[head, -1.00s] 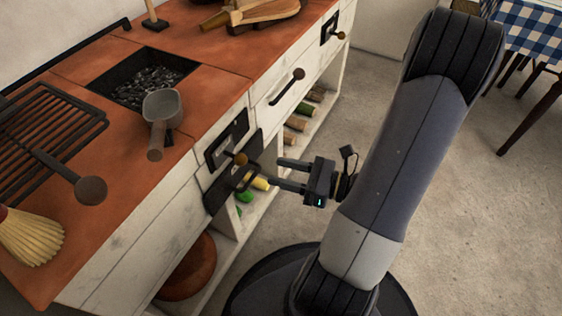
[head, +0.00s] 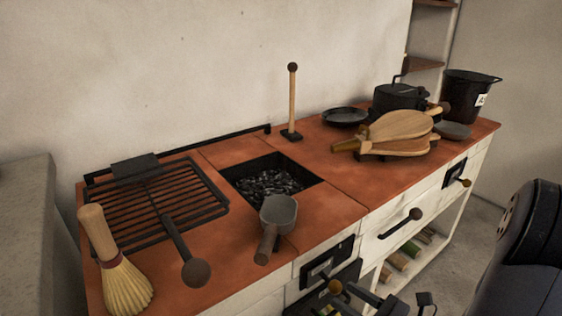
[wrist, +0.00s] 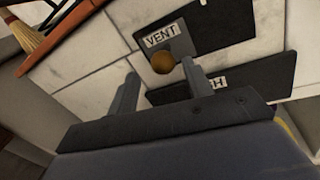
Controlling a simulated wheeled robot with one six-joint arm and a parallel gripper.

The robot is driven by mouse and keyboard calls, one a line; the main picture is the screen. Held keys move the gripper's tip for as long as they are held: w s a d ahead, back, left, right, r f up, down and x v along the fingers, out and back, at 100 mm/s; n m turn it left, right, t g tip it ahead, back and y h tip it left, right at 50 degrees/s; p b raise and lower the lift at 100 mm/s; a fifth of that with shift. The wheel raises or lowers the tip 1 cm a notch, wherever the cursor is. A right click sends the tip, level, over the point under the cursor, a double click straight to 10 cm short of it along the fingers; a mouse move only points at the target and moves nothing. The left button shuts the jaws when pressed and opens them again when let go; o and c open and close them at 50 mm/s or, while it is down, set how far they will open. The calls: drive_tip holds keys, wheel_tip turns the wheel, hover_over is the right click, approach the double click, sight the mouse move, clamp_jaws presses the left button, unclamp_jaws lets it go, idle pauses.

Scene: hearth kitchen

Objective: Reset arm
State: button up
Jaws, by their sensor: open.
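My gripper (wrist: 158,80) is open, with nothing between its fingers. In the wrist view its fingers point at the hearth front, where a black plate marked VENT (wrist: 205,28) carries a round brown knob (wrist: 163,63). The knob appears between and beyond the fingertips; I cannot tell whether they touch. A second dark plate (wrist: 262,75) is below, its label partly hidden by a finger. In the head view the gripper (head: 360,296) is at the bottom edge, just right of the knob (head: 335,286), mostly cut off. Part of my arm shows at lower right.
The hearth counter (head: 325,187) bears a grill rack (head: 150,205), brush (head: 120,275), coal pit (head: 265,183), scoop (head: 277,212), bellows (head: 395,130) and dark pots (head: 400,97). A drawer handle (head: 400,223) sticks out in front. Open floor (head: 470,255) lies at right.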

sight(340, 292)
drive_tip(key=shift+b+x, duration=0.4)
drive_tip(key=shift+x, duration=1.85)
drive_tip(key=shift+r, duration=0.1)
